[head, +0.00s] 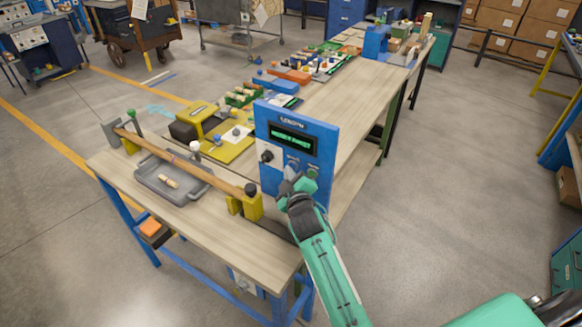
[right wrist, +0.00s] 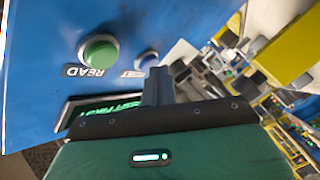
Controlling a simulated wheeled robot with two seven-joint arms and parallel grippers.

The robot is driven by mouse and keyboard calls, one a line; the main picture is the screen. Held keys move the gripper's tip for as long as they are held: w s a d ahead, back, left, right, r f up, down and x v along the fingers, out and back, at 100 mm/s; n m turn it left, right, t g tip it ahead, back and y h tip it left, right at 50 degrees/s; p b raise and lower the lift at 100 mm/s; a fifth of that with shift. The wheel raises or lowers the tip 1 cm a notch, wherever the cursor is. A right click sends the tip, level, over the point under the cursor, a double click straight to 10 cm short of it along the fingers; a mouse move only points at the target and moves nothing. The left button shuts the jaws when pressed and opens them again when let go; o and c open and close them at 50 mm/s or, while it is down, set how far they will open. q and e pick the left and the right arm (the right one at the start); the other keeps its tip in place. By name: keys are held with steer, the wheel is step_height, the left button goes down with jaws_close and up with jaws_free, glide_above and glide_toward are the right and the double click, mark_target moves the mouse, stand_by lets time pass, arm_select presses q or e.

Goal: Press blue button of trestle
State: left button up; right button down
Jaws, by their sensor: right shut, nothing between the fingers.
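A blue panel (head: 325,140) with a lit green display (head: 292,138) stands upright on the near end of the wooden bench. In the right wrist view, the panel face (right wrist: 45,45) carries a blue button (right wrist: 148,59) with a partly hidden label and a larger green button (right wrist: 100,52) marked READ. The green button also shows in the head view (head: 313,173). My right gripper (head: 300,184) is shut and empty, at the lower part of the panel. In the right wrist view its fingertips (right wrist: 158,78) are close to the blue button; I cannot tell whether they touch. My left gripper is out of view.
A wooden rod (head: 180,160) on yellow supports and a grey tray (head: 150,180) lie left of the panel. A black knob (head: 266,156) is on the panel's left side. Yellow fixtures and several parts crowd the bench behind. Open floor lies to the right.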

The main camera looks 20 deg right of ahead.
stand_by(0.5)
steer(key=shift+s+a, duration=0.45)
steer(key=shift+a, duration=0.1)
steer(key=s+a, duration=0.1)
steer(key=a, duration=0.1)
steer(key=s+a, duration=0.2)
stand_by(0.5)
steer(key=shift+s+a+f, duration=0.1)
steer(key=shift+a+f, duration=0.05)
stand_by(0.3)
